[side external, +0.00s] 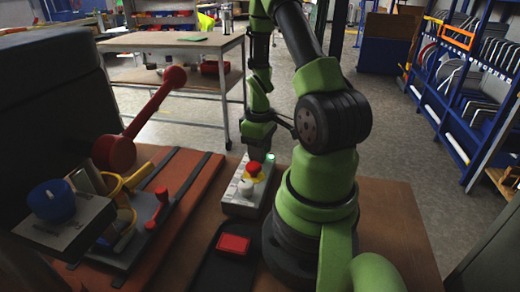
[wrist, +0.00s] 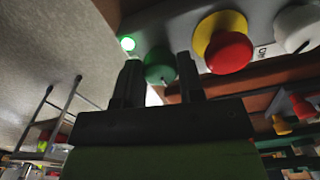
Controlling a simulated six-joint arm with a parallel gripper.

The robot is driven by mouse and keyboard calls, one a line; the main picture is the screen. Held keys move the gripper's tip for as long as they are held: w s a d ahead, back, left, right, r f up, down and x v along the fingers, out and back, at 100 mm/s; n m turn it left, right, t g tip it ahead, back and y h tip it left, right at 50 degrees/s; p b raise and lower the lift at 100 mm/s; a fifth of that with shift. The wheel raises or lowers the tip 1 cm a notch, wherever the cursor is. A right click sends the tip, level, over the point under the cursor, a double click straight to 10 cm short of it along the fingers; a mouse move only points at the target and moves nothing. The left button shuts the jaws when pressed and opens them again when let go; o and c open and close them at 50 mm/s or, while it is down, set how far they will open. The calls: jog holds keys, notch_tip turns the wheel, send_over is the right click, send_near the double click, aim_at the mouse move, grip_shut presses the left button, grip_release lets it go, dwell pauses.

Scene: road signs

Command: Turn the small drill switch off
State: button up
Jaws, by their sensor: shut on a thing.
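A grey control box (side external: 235,204) sits on the brown table, with knobs and a push button on its face. My gripper (side external: 260,155) reaches down to the box's far end. In the wrist view my gripper (wrist: 159,72) is shut on a green knob (wrist: 158,68), with one finger on either side. A small green lamp (wrist: 127,43) glows beside the knob. A red push button (wrist: 228,53) on a yellow collar and a white knob (wrist: 298,28) lie further right. Which control is the small drill switch is not readable; the knob's pointer position is unclear.
Left of the box stands a machine with a red-knobbed lever (side external: 152,112), a blue cap (side external: 51,200) and a red handle (side external: 158,208). A dark tray with a red pad (side external: 233,243) lies in front of the box. The table right of my base is clear.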

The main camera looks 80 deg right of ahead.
jog(key=m, duration=0.6)
jog(key=shift+m, duration=0.4)
dwell(0.3)
jog(key=o, duration=0.6)
jog(key=shift+o, duration=0.2)
notch_tip(320, 180, up, 10)
jog(key=shift+w, duration=0.1)
dwell(0.4)
